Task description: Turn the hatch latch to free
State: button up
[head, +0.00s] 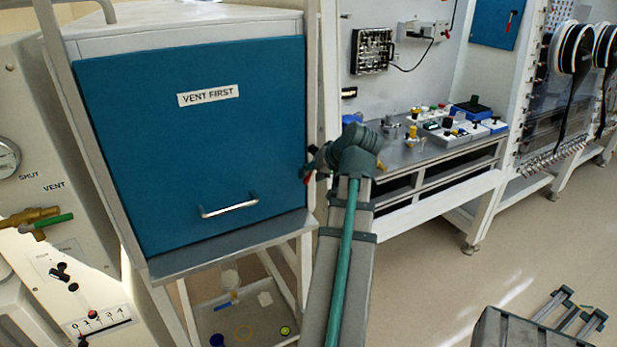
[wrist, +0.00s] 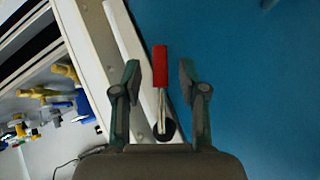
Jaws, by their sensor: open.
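The hatch is a blue panel (head: 200,150) with a "VENT FIRST" label and a silver pull handle (head: 230,208); it sits flush in its frame. The hatch latch (wrist: 160,66) has a red grip on a metal shaft with a dark round pivot at its lower end in the wrist view. It lies along the border of the blue panel and the pale frame. My gripper (wrist: 159,78) is open, with one finger on each side of the red grip and visible gaps. In the head view my gripper (head: 314,162) is at the hatch's right edge, where it mostly hides the latch.
A panel at left has "SHUT" and "VENT" marks and a brass valve with a green handle (head: 52,221). A bench (head: 410,157) with several small items stands behind my arm. Another blue panel (head: 487,22) is farther back.

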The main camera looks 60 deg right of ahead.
jog(key=v, duration=0.9)
